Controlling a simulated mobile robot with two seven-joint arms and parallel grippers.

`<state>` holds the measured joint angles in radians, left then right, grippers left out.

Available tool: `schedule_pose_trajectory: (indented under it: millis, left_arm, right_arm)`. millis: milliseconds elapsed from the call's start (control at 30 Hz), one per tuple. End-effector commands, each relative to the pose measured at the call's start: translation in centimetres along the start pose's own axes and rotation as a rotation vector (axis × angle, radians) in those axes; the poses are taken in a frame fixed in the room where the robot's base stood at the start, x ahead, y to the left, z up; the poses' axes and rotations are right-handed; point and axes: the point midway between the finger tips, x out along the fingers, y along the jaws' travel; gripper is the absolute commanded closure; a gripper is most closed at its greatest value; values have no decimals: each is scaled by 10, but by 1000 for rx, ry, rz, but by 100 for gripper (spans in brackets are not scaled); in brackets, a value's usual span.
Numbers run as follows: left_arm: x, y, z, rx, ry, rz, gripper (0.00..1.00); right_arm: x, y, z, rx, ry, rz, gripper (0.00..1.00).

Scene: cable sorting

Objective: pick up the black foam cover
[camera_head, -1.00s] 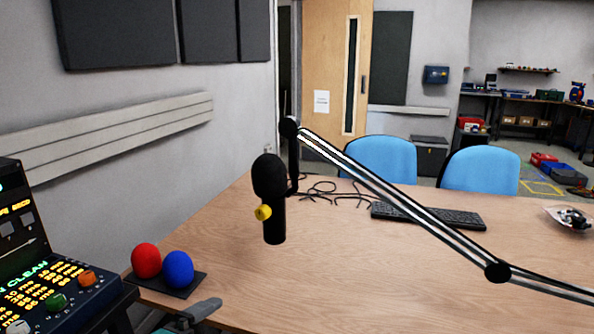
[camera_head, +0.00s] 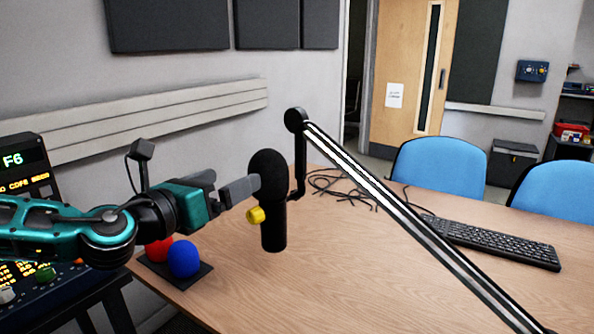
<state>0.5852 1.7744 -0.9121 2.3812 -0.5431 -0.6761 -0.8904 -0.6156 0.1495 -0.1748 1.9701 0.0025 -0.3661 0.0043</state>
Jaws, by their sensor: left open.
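The black foam cover (camera_head: 267,173) is the rounded top of a black microphone (camera_head: 273,235) with a yellow knob (camera_head: 256,215) on its side. The microphone hangs upright from a boom arm (camera_head: 372,189) over the table. My left gripper (camera_head: 249,187) comes in from the left at the height of the foam cover. It is open, with its fingertips at the cover's left edge. I cannot tell whether they touch it. My right gripper is not in view.
A red ball (camera_head: 159,249) and a blue ball (camera_head: 184,258) sit on a dark tray (camera_head: 187,279) below my left gripper. A control console (camera_head: 31,163) stands at the left. A keyboard (camera_head: 490,243) and cables (camera_head: 338,187) lie on the wooden table (camera_head: 330,293), whose front middle is clear.

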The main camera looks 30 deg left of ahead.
Motion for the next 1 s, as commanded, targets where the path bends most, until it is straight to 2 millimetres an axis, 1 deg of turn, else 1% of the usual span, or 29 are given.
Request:
schedule_pose_trajectory:
  millis: [67,167,333,500,700,1000]
  left_arm:
    - [-3,4,6,33,-12,10,0]
    - [-1,5,10,48,-18,13,0]
    - [17,5,12,42,-19,13,0]
    - [40,5,12,41,-19,12,0]
    - [64,6,11,43,-19,13,0]
    - [81,7,9,43,-18,13,0]
  right_arm:
    - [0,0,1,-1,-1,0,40]
    - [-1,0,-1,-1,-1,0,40]
    - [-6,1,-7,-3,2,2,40]
    - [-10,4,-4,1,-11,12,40]
    - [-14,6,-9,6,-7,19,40]
    - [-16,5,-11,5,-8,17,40]
